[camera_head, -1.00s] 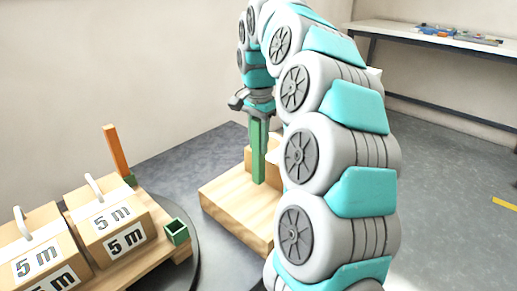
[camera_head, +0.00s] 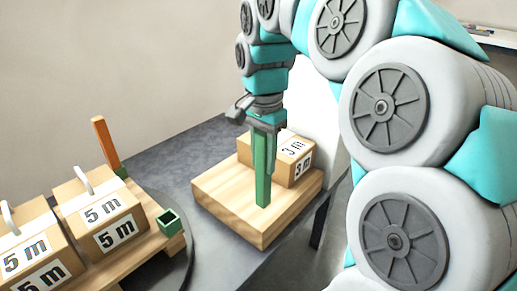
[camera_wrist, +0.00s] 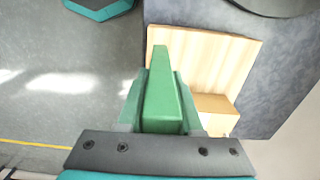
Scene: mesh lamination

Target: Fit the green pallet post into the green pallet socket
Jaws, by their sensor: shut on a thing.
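The green pallet post (camera_head: 262,180) hangs upright from my gripper (camera_head: 264,127), over the wooden block in the head view. My gripper is shut on its upper part. In the wrist view the green post (camera_wrist: 161,92) lies between the two fingers of my gripper (camera_wrist: 161,122). The green pallet socket (camera_head: 169,222) is an open square cup on the near right corner of the left pallet (camera_head: 150,247). The post is right of the socket and apart from it. Whether the post's lower end touches the wooden block is unclear.
A thick wooden block (camera_head: 225,205) carries a box marked "3 m" (camera_head: 290,150). On the left pallet stand boxes marked "5 m" (camera_head: 107,222) and an orange post (camera_head: 105,143) in another green socket (camera_head: 121,172). Grey table surface (camera_head: 170,165) shows between pallet and block.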

